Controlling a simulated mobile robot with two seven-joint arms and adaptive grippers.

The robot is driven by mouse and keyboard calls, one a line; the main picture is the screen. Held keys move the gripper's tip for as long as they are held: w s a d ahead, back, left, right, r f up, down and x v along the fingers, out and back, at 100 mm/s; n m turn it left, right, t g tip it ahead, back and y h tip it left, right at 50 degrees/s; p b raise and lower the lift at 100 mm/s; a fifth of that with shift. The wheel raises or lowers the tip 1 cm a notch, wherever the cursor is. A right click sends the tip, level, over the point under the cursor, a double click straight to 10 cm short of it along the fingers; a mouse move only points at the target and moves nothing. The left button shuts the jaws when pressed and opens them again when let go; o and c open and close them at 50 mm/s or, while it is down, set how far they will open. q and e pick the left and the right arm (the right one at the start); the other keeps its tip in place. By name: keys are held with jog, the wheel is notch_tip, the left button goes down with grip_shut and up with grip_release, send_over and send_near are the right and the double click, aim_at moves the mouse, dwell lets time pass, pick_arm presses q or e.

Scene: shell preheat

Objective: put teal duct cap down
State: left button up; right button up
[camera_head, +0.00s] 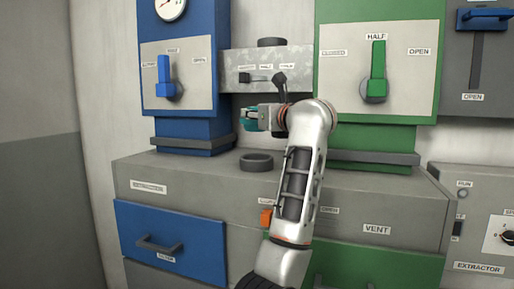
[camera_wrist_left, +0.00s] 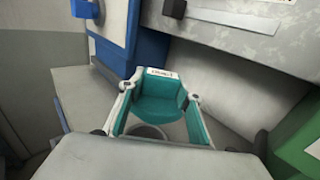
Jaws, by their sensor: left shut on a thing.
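The teal duct cap (camera_head: 248,120) is in the jaws of my left gripper (camera_head: 256,118) in the head view, in front of the gap between the blue and green units. In the left wrist view the cap (camera_wrist_left: 161,98) sits between the two fingers of my left gripper (camera_wrist_left: 160,94), with a small white label at its top edge. A dark round collar (camera_head: 257,163) stands on the grey counter top below the cap. Its rim shows partly under the cap in the wrist view (camera_wrist_left: 146,132). The cap appears held above the collar. My right gripper is not in view.
The grey counter (camera_head: 215,180) has bare top to the left of the collar. Behind are a grey duct box (camera_head: 235,72) with dark levers, a blue lever (camera_head: 164,77) and a green lever (camera_head: 377,65). A second dark collar (camera_head: 271,42) tops the duct box.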

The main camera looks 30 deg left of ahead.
pick_arm(q)
notch_tip(320, 180, down, 10)
jog(key=shift+r+p, duration=0.2)
jog(key=shift+p, duration=0.25)
jog(key=o, duration=1.2)
jog(key=shift+o, duration=0.2)
